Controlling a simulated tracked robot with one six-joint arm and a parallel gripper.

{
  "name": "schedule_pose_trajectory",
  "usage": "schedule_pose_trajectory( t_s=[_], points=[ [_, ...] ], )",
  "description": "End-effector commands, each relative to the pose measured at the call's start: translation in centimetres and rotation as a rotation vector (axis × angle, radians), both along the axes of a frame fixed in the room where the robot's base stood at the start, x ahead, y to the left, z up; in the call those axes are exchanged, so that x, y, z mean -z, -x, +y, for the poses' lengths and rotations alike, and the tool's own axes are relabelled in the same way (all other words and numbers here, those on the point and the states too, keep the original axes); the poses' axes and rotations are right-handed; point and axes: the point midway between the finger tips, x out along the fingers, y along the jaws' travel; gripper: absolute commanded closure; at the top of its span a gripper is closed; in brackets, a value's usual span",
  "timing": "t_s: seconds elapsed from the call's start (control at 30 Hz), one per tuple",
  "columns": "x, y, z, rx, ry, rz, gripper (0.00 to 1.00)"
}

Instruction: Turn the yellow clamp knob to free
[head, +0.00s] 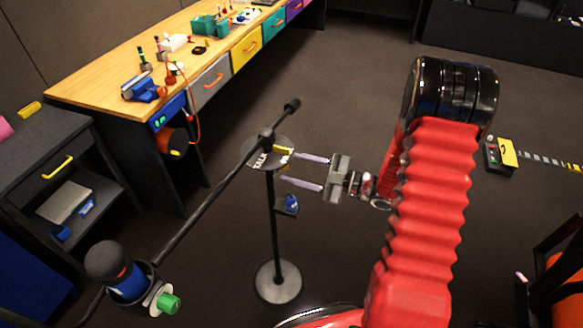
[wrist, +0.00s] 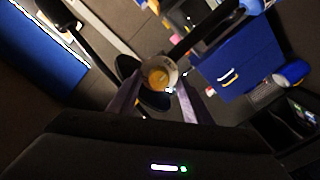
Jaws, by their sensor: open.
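A dark boom (head: 212,198) crosses the top of an upright stand (head: 274,215) with a round base. The yellow clamp knob (head: 283,149) shows as a small yellow part where boom and stand meet, partly hidden. In the wrist view, a round yellow-orange face with a pale rim, apparently the knob (wrist: 158,77), sits ahead between my fingertips. My gripper (head: 288,168) is open, its two lilac fingers pointing left at the stand top. In the wrist view my gripper (wrist: 159,84) has a finger on each side of the knob. I cannot tell whether they touch it.
A dark round plate marked TALK (head: 259,160) is at the stand top. A small blue item (head: 288,204) is on the stand below my fingers. The boom's lower left end carries a dark foam-topped microphone (head: 105,261) and a green knob (head: 170,303). A wooden workbench (head: 105,82) stands behind.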

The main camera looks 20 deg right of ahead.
Motion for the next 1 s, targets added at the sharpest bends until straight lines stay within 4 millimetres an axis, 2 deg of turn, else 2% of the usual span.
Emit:
schedule_pose_trajectory(
  t_s=[0.7, 1.0],
  points=[
    [0.2, 6.1, -8.3, 0.002, 0.0, 0.002, 0.55],
    [0.2, 7.5, -10.0, -0.002, 0.0, 0.004, 0.55]
  ],
)
